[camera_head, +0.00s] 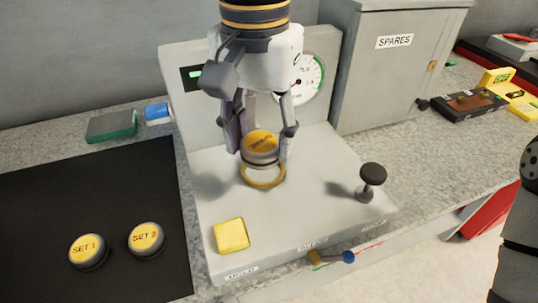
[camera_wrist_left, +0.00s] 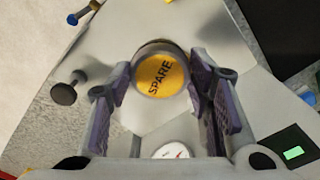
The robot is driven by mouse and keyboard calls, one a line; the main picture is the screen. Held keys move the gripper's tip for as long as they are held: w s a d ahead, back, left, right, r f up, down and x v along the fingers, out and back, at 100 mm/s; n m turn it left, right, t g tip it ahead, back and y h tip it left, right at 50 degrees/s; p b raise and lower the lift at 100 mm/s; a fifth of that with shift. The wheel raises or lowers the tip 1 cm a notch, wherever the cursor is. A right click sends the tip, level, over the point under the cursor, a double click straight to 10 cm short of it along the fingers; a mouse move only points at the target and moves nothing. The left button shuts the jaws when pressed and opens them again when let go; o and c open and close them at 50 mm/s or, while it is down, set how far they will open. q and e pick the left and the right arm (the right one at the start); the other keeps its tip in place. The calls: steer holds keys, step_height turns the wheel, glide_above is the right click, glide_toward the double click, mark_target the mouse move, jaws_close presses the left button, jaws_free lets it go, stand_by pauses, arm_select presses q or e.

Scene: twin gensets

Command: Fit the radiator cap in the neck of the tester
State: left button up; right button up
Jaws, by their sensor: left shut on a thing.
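The radiator cap (camera_head: 260,148) is round, with a dark rim and a yellow top. Its label reads SPARE in the left wrist view (camera_wrist_left: 160,76). My left gripper (camera_head: 261,140) is shut on the cap, one finger on each side. The cap is held level or nearly so, just above the brass-coloured ring of the tester's neck (camera_head: 264,182). The cap hides the far part of the ring; whether they touch is hard to tell. In the left wrist view the cap hides the neck. The tester (camera_head: 215,185) is a grey bench unit with a dial. My right gripper is out of view.
A black-topped knob (camera_head: 372,176) stands right of the neck, and a yellow block (camera_head: 231,235) lies in front. Caps marked SET 1 (camera_head: 88,250) and SET 2 (camera_head: 146,238) sit on a black mat (camera_head: 60,190). A SPARES cabinet (camera_head: 395,75) stands behind right.

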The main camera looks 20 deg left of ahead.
arm_select(q)
steer(key=w+f, duration=0.2)
steer(key=w+a+f, duration=0.1)
steer(key=w+f, duration=0.1)
steer(key=f, duration=0.1)
steer(key=shift+w+f+b, duration=0.15)
steer(key=shift+w+b, duration=0.1)
steer(key=shift+b, duration=0.05)
steer(key=f, duration=0.1)
steer(key=w+f, duration=0.1)
steer(key=f, duration=0.2)
steer(key=shift+w+a+f, duration=0.15)
steer(key=shift+a+f, duration=0.1)
steer(key=o, duration=1.3)
steer(key=shift+f, duration=0.1)
step_height(320, 180, up, 12)
steer(key=shift+r, duration=0.2)
